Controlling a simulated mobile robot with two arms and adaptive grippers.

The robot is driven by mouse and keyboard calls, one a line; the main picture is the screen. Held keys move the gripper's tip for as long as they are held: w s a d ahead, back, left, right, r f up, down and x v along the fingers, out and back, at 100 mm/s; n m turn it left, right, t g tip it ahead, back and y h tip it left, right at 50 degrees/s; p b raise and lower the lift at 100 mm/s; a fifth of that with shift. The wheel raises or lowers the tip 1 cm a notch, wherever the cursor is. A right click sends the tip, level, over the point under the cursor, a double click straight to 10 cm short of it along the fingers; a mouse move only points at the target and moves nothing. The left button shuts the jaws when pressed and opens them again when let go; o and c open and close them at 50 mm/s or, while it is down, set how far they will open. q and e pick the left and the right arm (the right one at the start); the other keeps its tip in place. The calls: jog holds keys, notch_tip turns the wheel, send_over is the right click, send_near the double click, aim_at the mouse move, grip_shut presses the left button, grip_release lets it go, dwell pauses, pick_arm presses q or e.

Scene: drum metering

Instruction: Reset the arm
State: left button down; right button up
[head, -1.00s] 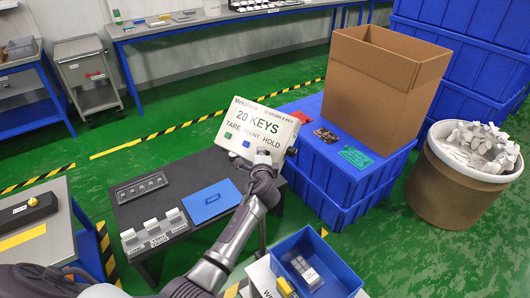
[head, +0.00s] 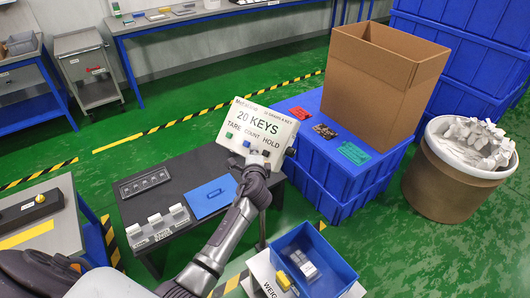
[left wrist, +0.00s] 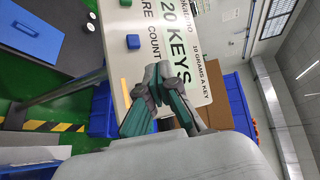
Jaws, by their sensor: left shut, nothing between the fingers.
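My left gripper (head: 243,161) is shut and empty, just in front of the lower edge of the white display panel (head: 258,127). The panel reads "20 KEYS" with TARE, COUNT and HOLD labels. In the head view its green and blue buttons show above the gripper, and a dark button shows at right. In the left wrist view the gripper's fingertips (left wrist: 160,92) are together in front of the panel face (left wrist: 135,60), with a blue button (left wrist: 133,41) to the left. Whether they touch the panel I cannot tell. My right gripper is in neither view.
A dark table (head: 180,205) holds a blue tray and white blocks. A blue bin (head: 322,245) with white pieces stands at front. Blue crates (head: 330,178) carry colored cards and a cardboard box (head: 385,85). A drum (head: 450,190) of white pieces stands right. Green floor is open behind.

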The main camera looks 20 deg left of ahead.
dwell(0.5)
pick_arm(q)
jog(key=s+d+f+n+g+h+b, duration=0.1)
jog(key=s+d+f+g+h, duration=0.1)
jog(key=s+f, duration=0.65)
jog(key=s+d+f+n+g+h+b, duration=0.15)
jog(key=s+f, duration=0.25)
jog(key=f, duration=1)
jog(key=s+d+f+n+g+h, duration=0.1)
jog(key=s+d+f+g+h, duration=0.15)
jog(key=s+f, duration=0.7)
jog(key=s+d+f+n+g, duration=0.1)
jog(key=s+f+n+g, duration=0.1)
jog(key=s+f, duration=0.5)
jog(key=s+d+f+n+g+b, duration=0.1)
jog(key=s+f, duration=0.6)
jog(key=s, duration=0.9)
jog(key=s+d+f+n+g+h+b, duration=0.1)
jog(key=s+f+n+g, duration=0.2)
jog(key=s, duration=0.9)
notch_tip(320, 180, down, 4)
jog(key=shift+r+n+g, duration=0.1)
jog(key=shift+n+g, duration=0.2)
jog(key=shift+n, duration=0.75)
